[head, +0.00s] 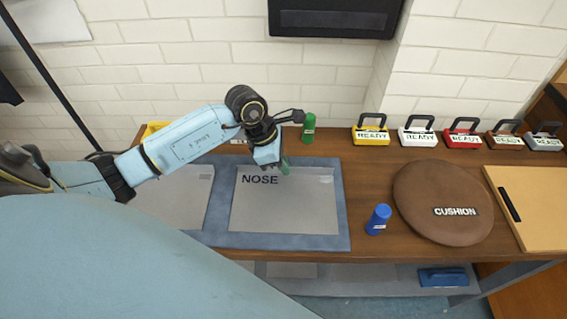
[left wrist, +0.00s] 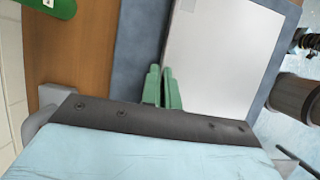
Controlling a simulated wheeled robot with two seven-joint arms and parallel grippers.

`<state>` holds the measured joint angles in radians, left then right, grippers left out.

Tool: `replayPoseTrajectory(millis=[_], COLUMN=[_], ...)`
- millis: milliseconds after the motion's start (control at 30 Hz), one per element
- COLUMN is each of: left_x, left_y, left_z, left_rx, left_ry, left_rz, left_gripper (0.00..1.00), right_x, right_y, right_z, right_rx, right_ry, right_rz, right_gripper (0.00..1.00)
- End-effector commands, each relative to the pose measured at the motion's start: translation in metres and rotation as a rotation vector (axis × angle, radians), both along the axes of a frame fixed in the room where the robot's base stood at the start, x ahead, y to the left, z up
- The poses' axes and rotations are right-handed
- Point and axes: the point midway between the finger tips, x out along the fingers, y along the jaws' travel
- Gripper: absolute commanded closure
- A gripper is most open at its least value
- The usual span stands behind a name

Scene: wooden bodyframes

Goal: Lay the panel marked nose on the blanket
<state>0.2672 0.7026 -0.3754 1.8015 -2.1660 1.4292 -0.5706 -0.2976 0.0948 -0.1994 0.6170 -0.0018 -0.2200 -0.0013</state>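The grey panel marked NOSE (head: 285,212) lies flat on the blue-grey blanket (head: 341,215), right of another grey panel (head: 178,202). A panel also shows in the left wrist view (left wrist: 225,60), on the blue-grey blanket (left wrist: 139,50). My left gripper (head: 285,166) is over the back edge of the NOSE panel, to the right of the lettering. In the left wrist view, its green fingers (left wrist: 161,86) are close together with nothing seen between them. Whether the fingertips touch the panel is unclear. My right gripper is out of view.
A round brown cushion (head: 430,190) lies farther right, with a row of READY blocks behind. A tan board (head: 535,205) lies at the right end.

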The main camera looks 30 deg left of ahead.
Motion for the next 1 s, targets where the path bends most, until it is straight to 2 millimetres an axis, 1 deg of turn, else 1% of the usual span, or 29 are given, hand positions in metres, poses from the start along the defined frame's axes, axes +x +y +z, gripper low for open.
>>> replayPoseTrajectory(millis=[333,533,567,733,767,933,1000], left_x=[0.0005,0.0003,0.0003,0.0002,-0.0003,-0.0002,-0.0001], left_y=[-0.0004,-0.0003,-0.0003,-0.0003,-0.0001,-0.0001,-0.0001], left_z=[0.0005,0.0002,0.0002,-0.0001,-0.0009,-0.0008,-0.0006], left_rx=[-0.002,-0.002,-0.002,-0.001,0.0,0.0,0.0], left_ry=[-0.002,-0.001,-0.001,-0.001,0.001,0.001,0.001], left_rz=[0.0,0.0,0.0,0.0,0.0,0.0,0.0], left_gripper=[1.0,0.74,0.72,0.72,0.69,0.47,0.47], right_x=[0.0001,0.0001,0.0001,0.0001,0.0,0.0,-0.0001], right_y=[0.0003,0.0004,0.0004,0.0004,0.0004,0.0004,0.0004], right_z=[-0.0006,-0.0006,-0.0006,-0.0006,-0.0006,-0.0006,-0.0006], right_rx=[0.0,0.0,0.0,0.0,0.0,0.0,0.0], right_ry=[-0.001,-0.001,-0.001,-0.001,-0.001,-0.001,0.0], right_rz=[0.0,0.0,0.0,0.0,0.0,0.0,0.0], right_gripper=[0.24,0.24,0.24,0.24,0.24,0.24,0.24])
